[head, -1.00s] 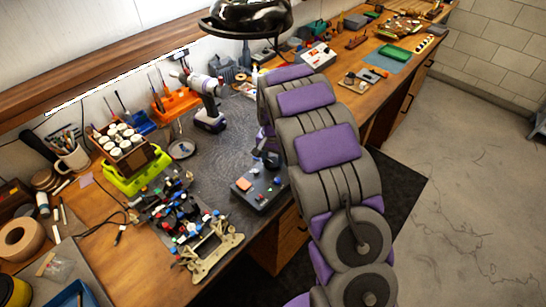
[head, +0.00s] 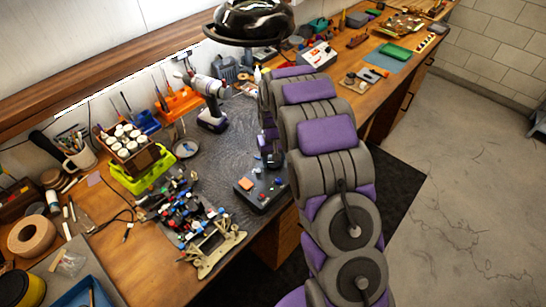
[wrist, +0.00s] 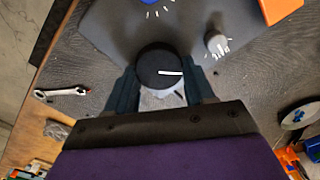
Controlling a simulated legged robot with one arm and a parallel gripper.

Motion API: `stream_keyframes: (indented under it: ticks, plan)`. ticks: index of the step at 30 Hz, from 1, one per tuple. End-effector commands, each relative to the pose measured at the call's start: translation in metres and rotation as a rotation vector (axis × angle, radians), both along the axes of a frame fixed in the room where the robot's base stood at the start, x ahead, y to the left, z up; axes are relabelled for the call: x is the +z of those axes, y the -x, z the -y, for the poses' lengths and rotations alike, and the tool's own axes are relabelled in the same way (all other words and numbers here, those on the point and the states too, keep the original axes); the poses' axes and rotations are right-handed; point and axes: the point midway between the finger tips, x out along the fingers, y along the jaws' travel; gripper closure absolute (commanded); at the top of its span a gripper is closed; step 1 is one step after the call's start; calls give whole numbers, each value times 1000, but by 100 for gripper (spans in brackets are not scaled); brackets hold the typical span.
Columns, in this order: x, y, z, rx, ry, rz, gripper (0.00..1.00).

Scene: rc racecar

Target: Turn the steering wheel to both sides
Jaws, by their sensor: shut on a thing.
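The black round knob (wrist: 158,68) with a white line, which I take as the steering wheel, sits on the dark grey control box (wrist: 105,30) in the wrist view. Its white line points to the right. My gripper (wrist: 160,82) has one dark finger on each side of the knob and is shut on it. In the head view, the control box (head: 250,199) lies on the bench and my gripper (head: 270,158) reaches down at its far edge. The knob is hidden there.
The box also carries a blue dial (wrist: 158,3), a small grey knob (wrist: 216,42) and an orange part (wrist: 280,9). A wrench (wrist: 62,93) lies nearby.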

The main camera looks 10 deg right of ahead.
Motion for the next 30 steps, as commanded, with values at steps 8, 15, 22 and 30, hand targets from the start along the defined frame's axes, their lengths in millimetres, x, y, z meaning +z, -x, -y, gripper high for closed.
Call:
stream_keyframes:
  ticks: [8,15,22,30]
  plan:
    - [0,0,0,28,0,-1,77]
    - [0,0,0,28,0,-1,77]
    - [0,0,0,27,0,-1,29]
    - [0,0,0,27,0,0,21]
